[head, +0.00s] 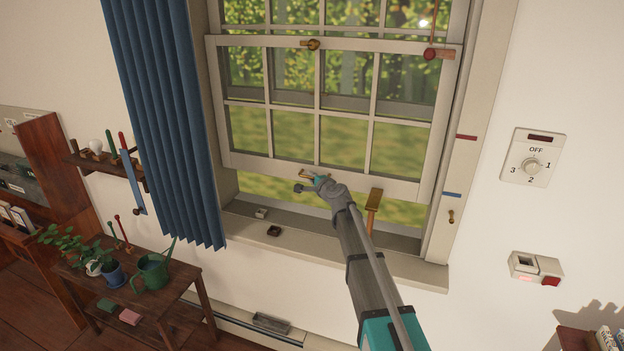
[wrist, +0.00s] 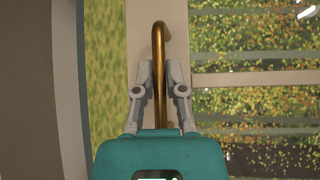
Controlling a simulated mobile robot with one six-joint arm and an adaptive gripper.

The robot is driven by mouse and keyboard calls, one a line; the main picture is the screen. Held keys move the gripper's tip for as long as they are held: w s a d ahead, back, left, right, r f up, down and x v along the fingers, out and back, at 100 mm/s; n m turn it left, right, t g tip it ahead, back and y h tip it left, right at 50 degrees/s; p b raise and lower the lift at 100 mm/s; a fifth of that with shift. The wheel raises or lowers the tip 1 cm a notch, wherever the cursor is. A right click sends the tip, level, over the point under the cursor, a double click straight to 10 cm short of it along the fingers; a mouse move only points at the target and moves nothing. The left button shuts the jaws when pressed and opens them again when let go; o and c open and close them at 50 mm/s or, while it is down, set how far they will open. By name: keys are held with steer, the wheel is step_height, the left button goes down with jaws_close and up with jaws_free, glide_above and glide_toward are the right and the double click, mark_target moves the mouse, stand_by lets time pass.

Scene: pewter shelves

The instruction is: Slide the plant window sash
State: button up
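The white window sash (head: 392,183) stands partly raised, with an open gap between its bottom rail and the sill (head: 340,261). A brass lift handle (head: 305,175) sits on the bottom rail; in the wrist view it is a hooked brass bar (wrist: 158,60). My gripper (wrist: 159,70) has one finger on each side of this bar, and both fingertips appear to press against it. In the head view my gripper (head: 318,181) is at the rail and partly hides the handle. A brass catch (head: 312,44) sits on the sash's top rail.
A wooden prop-like piece (head: 374,199) stands at the rail, right of my arm. Red (head: 466,137) and blue (head: 452,195) marks are on the right frame. A blue curtain (head: 165,110) hangs left. Small objects (head: 274,231) lie on the sill. A plant table (head: 185,275) stands lower left.

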mark_target(312, 154)
steer(key=o, duration=0.4)
steer(key=shift+r, duration=0.15)
step_height(312, 154, up, 9)
steer(key=p, duration=0.9)
steer(key=f+p+v, duration=0.1)
steer(key=p+v, duration=0.1)
steer(key=v, duration=1.2)
steer(key=shift+s+d+f+n+g+h+p, duration=0.3)
steer(key=shift+s+d+f+n+g, duration=0.3)
steer(key=shift+s+f+n+g, duration=1.65)
steer(key=shift+s+d+f+n+g+h+p, duration=0.15)
steer(key=shift+s+d+f+n+g+h, duration=0.8)
steer(key=shift+s, duration=2.2)
steer(key=shift+s+d+f+n+g+y+p, duration=0.15)
steer(key=shift+s+d+f+n+g+p, duration=0.1)
steer(key=shift+s+f+n+g, duration=1.8)
steer(key=shift+s+r+n+t, duration=0.2)
steer(key=shift+s+n+t, duration=0.05)
steer(key=shift+s+t, duration=0.5)
